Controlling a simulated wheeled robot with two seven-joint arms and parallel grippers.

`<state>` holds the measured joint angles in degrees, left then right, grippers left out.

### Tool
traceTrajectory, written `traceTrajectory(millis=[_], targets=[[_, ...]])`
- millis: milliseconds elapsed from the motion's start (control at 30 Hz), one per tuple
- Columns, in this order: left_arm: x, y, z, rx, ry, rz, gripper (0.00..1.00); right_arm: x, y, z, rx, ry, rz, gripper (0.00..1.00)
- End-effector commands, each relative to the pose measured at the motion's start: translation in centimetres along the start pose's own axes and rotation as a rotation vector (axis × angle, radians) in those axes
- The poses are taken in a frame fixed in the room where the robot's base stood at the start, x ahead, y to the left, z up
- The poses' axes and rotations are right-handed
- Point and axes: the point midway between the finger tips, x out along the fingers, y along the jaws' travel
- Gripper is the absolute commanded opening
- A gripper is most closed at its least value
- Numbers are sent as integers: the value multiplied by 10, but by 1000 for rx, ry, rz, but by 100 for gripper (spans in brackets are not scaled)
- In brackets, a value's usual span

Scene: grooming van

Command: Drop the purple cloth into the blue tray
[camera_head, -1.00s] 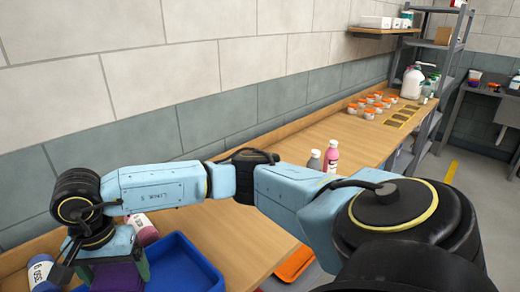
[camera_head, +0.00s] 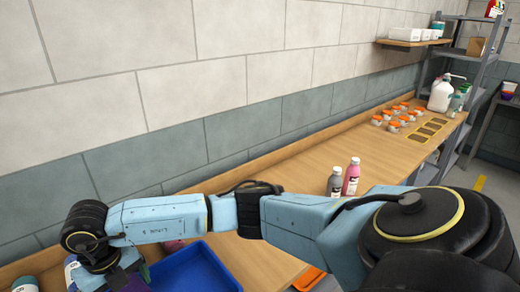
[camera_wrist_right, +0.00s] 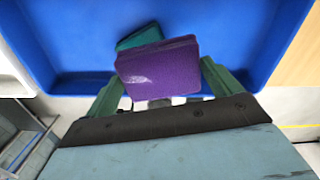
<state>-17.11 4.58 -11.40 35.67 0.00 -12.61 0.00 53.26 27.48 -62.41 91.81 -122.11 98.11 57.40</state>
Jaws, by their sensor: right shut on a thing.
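The purple cloth (camera_wrist_right: 158,68) is a folded pad held between the green fingers of my right gripper (camera_wrist_right: 158,82) in the right wrist view. The blue tray (camera_wrist_right: 60,35) lies beyond and below it. A teal piece (camera_wrist_right: 140,37) shows in the tray, partly hidden behind the cloth. In the head view, my right arm reaches across to the left, with the gripper at the tray's left side. The blue tray (camera_head: 200,268) is on the wooden counter, partly cut off by the frame bottom. My left gripper is not in view.
A grey bottle (camera_head: 334,183) and a pink bottle (camera_head: 351,177) stand on the counter (camera_head: 300,165) behind my arm. Several orange-lidded jars (camera_head: 393,118) stand farther back. An orange tray (camera_head: 309,278) lies below the counter's front edge. The wall runs close behind.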

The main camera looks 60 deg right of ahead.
Motion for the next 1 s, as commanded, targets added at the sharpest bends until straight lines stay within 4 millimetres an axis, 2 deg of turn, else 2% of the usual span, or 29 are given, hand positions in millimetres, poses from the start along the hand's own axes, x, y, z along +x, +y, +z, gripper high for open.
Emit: traceTrajectory(millis=[100, 300, 467, 800, 1000], targets=[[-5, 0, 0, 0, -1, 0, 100, -1, 4, 0, 158, 1, -1, 69], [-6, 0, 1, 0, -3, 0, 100, 2, 6, 1, 273, 1, -1, 69], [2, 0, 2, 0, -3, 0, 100, 12, 6, 1, 279, 1, -2, 69], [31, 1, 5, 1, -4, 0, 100, 52, 6, 1, 277, 1, -1, 69], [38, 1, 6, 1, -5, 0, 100, 62, 5, 1, 276, 1, -1, 69]])
